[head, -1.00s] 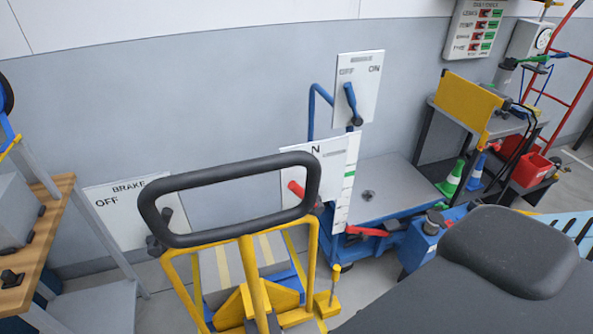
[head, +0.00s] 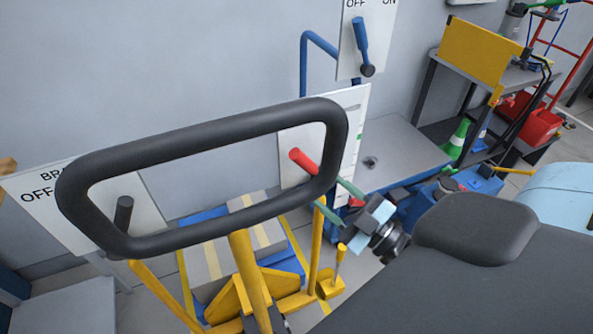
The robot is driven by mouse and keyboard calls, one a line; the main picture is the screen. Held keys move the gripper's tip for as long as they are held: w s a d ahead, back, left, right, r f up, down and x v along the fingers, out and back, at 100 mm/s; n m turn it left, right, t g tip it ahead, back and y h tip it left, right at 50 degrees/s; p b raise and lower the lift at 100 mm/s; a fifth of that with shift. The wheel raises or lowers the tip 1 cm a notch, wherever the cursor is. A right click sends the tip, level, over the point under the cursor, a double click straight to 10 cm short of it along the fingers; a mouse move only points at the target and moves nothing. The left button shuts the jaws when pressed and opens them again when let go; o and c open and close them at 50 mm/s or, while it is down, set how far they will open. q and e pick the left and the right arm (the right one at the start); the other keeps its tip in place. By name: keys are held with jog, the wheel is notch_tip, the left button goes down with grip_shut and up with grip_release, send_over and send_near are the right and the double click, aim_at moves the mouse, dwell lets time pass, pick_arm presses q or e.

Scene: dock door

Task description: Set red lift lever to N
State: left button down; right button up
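The red lever (head: 303,160) sits on a white panel (head: 352,106) and shows through the loop of a black handle. The lever's red end points to the upper left, and its lower right end meets the handle rim in the picture. The panel's N mark is hidden behind the rim. My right gripper (head: 330,194) is to the lower right of the lever, just past the rim. Its two green fingers are spread and empty, apart from the lever. My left gripper is not in view.
The black loop handle (head: 200,137) of a yellow pallet truck (head: 252,285) fills the near middle, in front of the lever. A blue lever (head: 361,40) on an OFF/ON panel is above. A BRAKE panel (head: 60,190) with a dark lever is left. A cart (head: 480,52) stands at right.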

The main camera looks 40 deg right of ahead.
aim_at(310, 167)
jog(key=shift+t, duration=0.3)
jog(key=shift+d+r+p+x, duration=0.1)
jog(key=shift+r+p+x, duration=0.15)
jog(key=shift+x, duration=1.2)
jog(key=shift+d+r+p+x, duration=0.1)
jog(key=shift+r+p+x, duration=0.1)
jog(key=shift+x, duration=1.25)
jog(key=shift+d+r+p+x, duration=0.1)
jog(key=shift+r+p+x, duration=0.15)
jog(key=shift+x, duration=1.15)
jog(key=shift+s, duration=0.15)
grip_shut()
